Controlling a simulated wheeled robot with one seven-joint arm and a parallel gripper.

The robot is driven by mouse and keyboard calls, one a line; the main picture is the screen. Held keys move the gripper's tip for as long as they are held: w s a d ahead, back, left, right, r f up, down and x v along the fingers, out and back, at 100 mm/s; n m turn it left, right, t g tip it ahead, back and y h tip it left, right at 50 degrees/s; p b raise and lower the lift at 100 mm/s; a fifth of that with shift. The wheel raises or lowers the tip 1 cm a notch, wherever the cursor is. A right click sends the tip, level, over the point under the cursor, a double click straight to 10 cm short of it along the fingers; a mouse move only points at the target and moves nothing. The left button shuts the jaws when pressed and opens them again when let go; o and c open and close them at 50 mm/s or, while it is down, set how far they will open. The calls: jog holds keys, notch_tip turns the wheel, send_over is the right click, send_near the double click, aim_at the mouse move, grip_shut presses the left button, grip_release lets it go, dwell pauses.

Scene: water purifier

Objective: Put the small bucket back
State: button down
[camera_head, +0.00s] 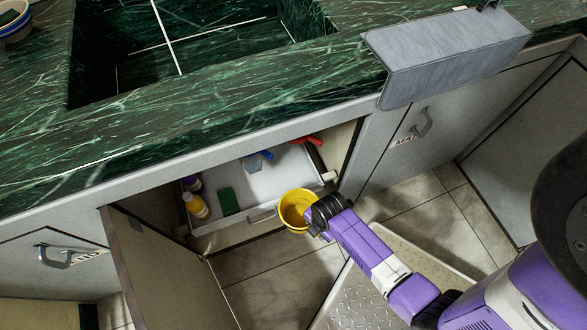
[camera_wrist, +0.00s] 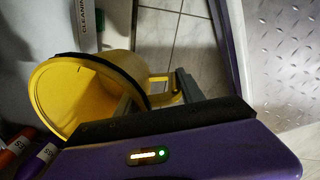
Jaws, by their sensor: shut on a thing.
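The small bucket (camera_head: 293,208) is yellow and round, with a dark band below its rim, and is held just in front of the open cabinet under the counter. It also shows in the wrist view (camera_wrist: 75,100), tilted, with its mouth facing left. My gripper (camera_head: 318,214) is at the bucket's right side. In the wrist view my gripper (camera_wrist: 165,95) is shut on the bucket's side handle; the contact is partly hidden by my own wrist. The pull-out tray (camera_head: 275,192) inside the cabinet is light grey and lies behind and left of the bucket.
The tray holds a green sponge (camera_head: 229,201), a yellow bottle (camera_head: 196,205), a blue item (camera_head: 257,160) and a red-handled item (camera_head: 307,140). The open cabinet door (camera_head: 165,270) stands at the left. The green marble counter (camera_head: 230,100) overhangs the opening. Tiled floor (camera_head: 270,280) is clear below.

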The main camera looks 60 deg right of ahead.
jog(key=w+d+b, duration=0.1)
jog(key=w+d, duration=0.3)
jog(key=w+d+b, duration=0.2)
jog(key=w+d, duration=0.1)
jog(key=d, duration=0.2)
jog(key=w+d+b, duration=0.1)
jog(key=w+d, duration=0.3)
jog(key=shift+w+d, duration=0.3)
jog(key=shift+d, duration=0.05)
jog(key=shift+f+b, duration=1.2)
jog(key=shift+f, duration=0.5)
jog(key=shift+f, duration=0.1)
jog(key=c, duration=0.7)
grip_release()
